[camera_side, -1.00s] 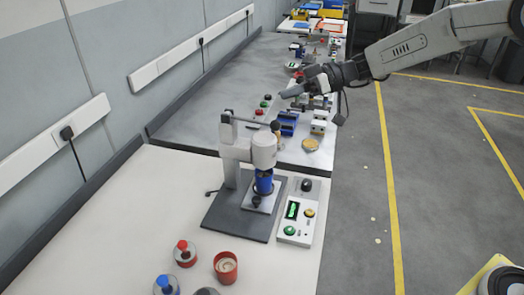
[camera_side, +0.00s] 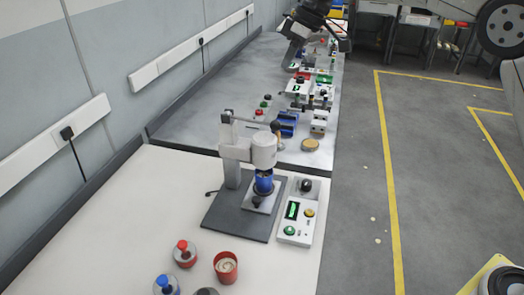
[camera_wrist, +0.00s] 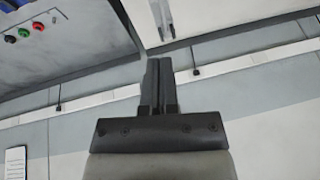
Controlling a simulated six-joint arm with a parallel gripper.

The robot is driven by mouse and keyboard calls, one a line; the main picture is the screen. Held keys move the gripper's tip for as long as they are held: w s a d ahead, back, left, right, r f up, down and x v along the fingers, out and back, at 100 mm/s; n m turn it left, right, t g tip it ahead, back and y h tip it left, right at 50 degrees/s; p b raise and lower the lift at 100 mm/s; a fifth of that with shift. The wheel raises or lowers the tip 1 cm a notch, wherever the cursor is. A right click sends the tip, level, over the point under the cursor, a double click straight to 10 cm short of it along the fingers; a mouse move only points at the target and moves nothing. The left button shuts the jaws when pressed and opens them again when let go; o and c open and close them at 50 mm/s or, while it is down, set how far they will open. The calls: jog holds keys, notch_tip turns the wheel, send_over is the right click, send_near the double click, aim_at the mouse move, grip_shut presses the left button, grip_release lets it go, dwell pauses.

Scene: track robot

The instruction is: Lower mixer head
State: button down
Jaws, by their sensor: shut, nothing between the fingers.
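The mixer stands on a dark base plate (camera_side: 225,216) on the near white bench. Its white head (camera_side: 264,150) hangs from an arm on a grey column (camera_side: 232,160), right over a blue cup (camera_side: 263,184). Whether the head reaches into the cup is hard to tell. A lever with a dark knob (camera_side: 276,127) sticks out at the head's upper right. My gripper (camera_side: 287,66) is above the far grey bench, well behind and above the mixer, pointing down. In the wrist view its fingers (camera_wrist: 158,64) are shut and empty. The mixer is not identifiable there.
A control box (camera_side: 296,212) with a green display stands right of the mixer. A red cup (camera_side: 226,267) and capped bottles (camera_side: 185,253) are at the front. Small devices, including a blue block (camera_side: 287,123), stand on the far bench. A wall with power strips (camera_side: 84,121) bounds the left.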

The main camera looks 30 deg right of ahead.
dwell(0.3)
send_near(253, 121)
notch_tip(253, 121, down, 3)
jog(key=shift+s+d+f, duration=0.3)
jog(key=shift+s+f, duration=0.05)
jog(key=shift+f, duration=0.3)
jog(key=shift+s+d+f, duration=0.3)
jog(key=shift+f, duration=0.35)
jog(key=shift+s+d+f, duration=0.15)
jog(key=shift+f, duration=0.85)
